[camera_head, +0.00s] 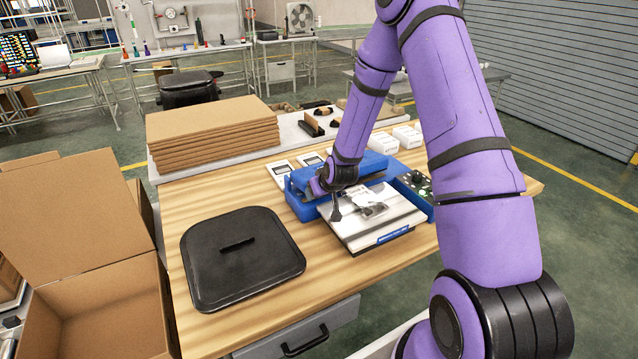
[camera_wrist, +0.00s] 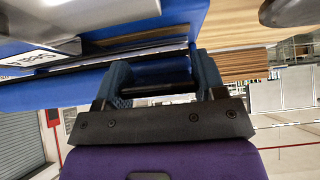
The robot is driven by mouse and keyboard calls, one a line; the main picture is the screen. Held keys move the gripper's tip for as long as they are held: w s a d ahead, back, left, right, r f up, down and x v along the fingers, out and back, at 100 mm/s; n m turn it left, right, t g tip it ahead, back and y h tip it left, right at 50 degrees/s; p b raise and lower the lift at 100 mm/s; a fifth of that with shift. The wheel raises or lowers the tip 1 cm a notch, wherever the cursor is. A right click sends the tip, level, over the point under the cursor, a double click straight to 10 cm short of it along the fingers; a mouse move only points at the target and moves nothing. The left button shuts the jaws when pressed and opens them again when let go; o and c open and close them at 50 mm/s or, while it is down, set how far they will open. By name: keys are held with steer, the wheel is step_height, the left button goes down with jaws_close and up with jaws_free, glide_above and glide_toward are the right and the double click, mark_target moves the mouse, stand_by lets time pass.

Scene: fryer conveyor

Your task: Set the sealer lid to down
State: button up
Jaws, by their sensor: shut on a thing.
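The blue sealer (camera_head: 301,200) sits on the wooden table, with a pale flat bed (camera_head: 385,221) at its front and a control panel with knobs at its right. Its blue lid (camera_head: 374,162) runs across the back of the bed, partly hidden behind my arm; its exact angle is hard to tell. My gripper (camera_head: 336,213) is at the left part of the sealer. In the wrist view my gripper (camera_wrist: 162,76) has its fingers closed on a blue part of the sealer lid (camera_wrist: 162,70), with a dark bar across it. A small clear bag with a white label (camera_head: 369,204) lies on the bed.
A black lid with a handle (camera_head: 240,262) lies on the table left of the sealer. Stacked cardboard sheets (camera_head: 214,132) are behind it, and an open box (camera_head: 88,262) stands at the left. White boxes (camera_head: 407,137) stand behind the sealer.

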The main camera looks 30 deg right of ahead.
steer(key=shift+s+f, duration=0.25)
steer(key=shift+f, duration=0.55)
steer(key=o, duration=1.3)
steer(key=shift+w, duration=0.1)
steer(key=shift+r, duration=0.1)
steer(key=v, duration=1)
steer(key=shift+s+r, duration=0.2)
steer(key=shift+r, duration=0.05)
steer(key=shift+c, duration=0.3)
